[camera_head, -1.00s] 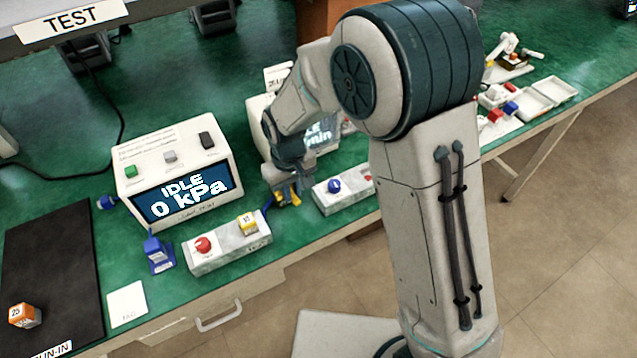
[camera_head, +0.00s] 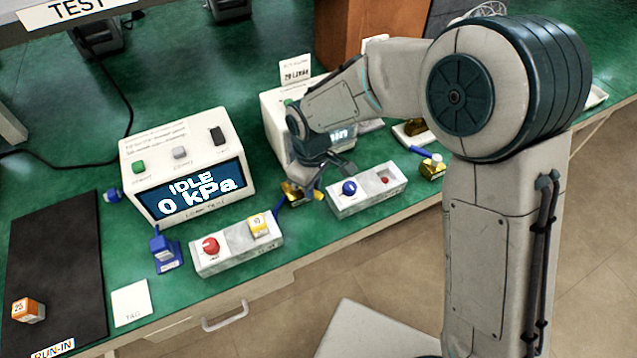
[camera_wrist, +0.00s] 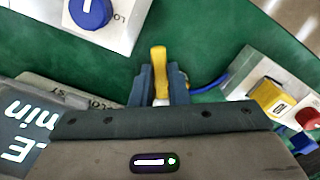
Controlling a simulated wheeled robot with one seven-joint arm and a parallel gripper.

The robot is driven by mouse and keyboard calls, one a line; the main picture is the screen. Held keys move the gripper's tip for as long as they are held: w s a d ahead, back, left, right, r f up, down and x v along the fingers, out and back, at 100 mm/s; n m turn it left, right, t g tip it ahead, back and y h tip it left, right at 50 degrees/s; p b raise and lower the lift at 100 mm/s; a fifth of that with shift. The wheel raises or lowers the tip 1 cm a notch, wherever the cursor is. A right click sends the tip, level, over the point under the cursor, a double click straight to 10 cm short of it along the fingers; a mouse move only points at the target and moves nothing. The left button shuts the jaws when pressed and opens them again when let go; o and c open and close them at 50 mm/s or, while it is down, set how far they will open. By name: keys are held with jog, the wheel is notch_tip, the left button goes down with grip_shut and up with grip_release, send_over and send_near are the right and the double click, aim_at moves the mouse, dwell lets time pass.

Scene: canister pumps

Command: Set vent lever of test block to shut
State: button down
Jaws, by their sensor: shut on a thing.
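The light grey block with a red knob (camera_head: 211,245) and a yellow cube (camera_head: 259,224), taken as the test block (camera_head: 236,260), lies in front of the white tester (camera_head: 140,180). My gripper (camera_head: 303,192) is low over the green bench, just beyond the block's right end. In the wrist view my gripper (camera_wrist: 162,78) is shut on a narrow, round-ended yellow piece (camera_wrist: 159,58). A curved blue strip (camera_wrist: 212,85) runs between my fingers and the block's end. I cannot tell whether it joins the yellow piece. No lever's setting can be read.
A second grey block with a blue knob (camera_head: 349,188) lies right of my gripper. A yellow pump with a blue spout (camera_head: 432,168) stands farther right. A small blue stand (camera_head: 164,250) is left of the test block.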

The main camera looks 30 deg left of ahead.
jog(key=c, duration=1.4)
grip_release()
jog(key=shift+s, duration=0.1)
jog(key=shift+r, duration=0.1)
jog(key=shift+r, duration=0.35)
notch_tip(320, 180, up, 13)
